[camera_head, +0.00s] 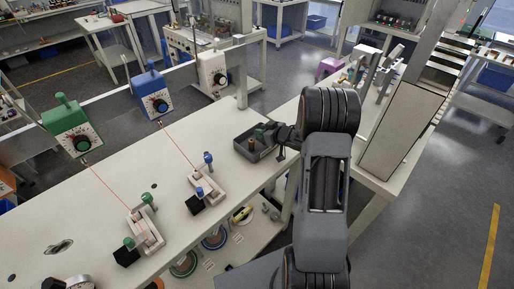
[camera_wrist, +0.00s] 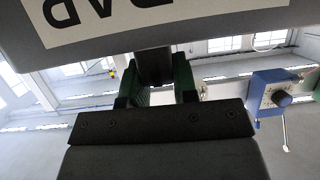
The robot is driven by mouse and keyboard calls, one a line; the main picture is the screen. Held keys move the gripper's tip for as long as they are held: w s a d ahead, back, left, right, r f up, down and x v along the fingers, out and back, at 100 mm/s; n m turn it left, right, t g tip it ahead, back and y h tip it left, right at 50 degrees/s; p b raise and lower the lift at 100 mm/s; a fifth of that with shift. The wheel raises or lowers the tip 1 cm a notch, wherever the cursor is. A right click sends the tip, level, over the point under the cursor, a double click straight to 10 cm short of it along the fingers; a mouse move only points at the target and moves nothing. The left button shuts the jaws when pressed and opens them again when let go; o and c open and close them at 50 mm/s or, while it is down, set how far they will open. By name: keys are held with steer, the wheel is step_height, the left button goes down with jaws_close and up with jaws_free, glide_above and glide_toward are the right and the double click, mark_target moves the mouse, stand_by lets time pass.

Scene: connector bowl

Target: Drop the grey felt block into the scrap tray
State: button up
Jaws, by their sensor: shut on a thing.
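The scrap tray (camera_head: 243,154) is a dark grey open box on the white bench, left of my arm in the head view. Its grey wall with part of a white label fills the top of the wrist view (camera_wrist: 225,32). My gripper (camera_head: 266,133) is at the tray's right side, low over it. In the wrist view my gripper (camera_wrist: 156,82) has green fingers shut on a dark grey block (camera_wrist: 155,66), which I take as the grey felt block. The block's far end is hidden by the tray wall. In the head view I cannot make out the block.
A small brown piece (camera_head: 251,145) shows in the tray. Two clamp fixtures (camera_head: 207,185) (camera_head: 146,228) with red lines to a blue box (camera_head: 150,92) and a green box (camera_head: 72,128) stand on the bench to the left. A white dial box (camera_head: 212,74) is behind the tray.

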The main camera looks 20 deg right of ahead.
steer(key=o, duration=1)
steer(key=shift+d, duration=0.1)
steer(key=v, duration=1.3)
steer(key=shift+s+d+b, duration=0.1)
steer(key=shift+s+b, duration=0.25)
steer(key=shift+s, duration=0.05)
